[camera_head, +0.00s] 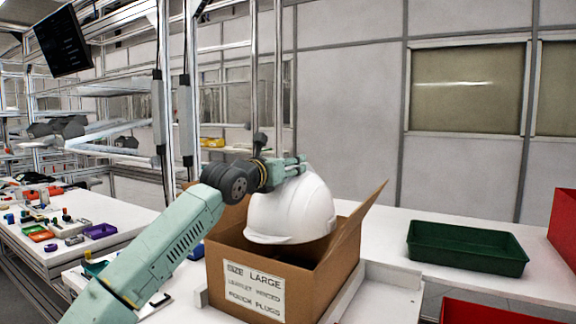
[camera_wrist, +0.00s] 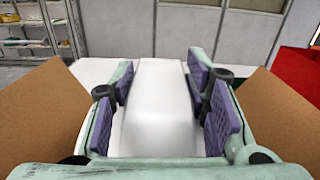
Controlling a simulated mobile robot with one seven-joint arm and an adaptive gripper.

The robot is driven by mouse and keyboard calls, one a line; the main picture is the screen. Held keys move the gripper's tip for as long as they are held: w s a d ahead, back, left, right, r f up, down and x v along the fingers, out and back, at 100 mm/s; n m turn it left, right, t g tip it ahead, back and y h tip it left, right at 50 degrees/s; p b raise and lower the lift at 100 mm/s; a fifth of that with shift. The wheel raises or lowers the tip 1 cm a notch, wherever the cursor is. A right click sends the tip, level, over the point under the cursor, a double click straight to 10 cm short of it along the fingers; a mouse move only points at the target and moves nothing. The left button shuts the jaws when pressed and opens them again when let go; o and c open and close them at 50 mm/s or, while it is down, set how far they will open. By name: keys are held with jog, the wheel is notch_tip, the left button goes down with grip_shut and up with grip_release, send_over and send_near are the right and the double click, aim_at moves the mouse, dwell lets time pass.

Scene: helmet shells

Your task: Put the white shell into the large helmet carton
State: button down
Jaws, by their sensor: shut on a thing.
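The white shell (camera_head: 291,212) is a hard-hat shape at the mouth of the large helmet carton (camera_head: 223,262). Its lower rim sits slightly below the carton's top edges, and its dome stands above them. The carton is brown cardboard with open flaps and a label reading "SIZE LARGE". My gripper (camera_head: 300,163) is at the top of the shell. In the wrist view my gripper (camera_wrist: 165,100) has its purple pads on both sides of the white shell (camera_wrist: 160,105), shut on it. Whether the shell touches the carton's bottom is hidden.
A green tray (camera_head: 466,248) stands on the white table to the right. Red bins (camera_head: 490,312) are at the right edge and front right. A side bench (camera_head: 75,240) with small parts is on the left. White table surface is free between the carton and the green tray.

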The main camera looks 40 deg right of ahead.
jog(key=shift+f+b, duration=7)
jog(key=shift+f, duration=0.15)
jog(key=c, duration=1.1)
grip_release()
jog(key=shift+o, duration=1.4)
notch_tip(320, 180, up, 10)
jog(key=shift+r, duration=0.1)
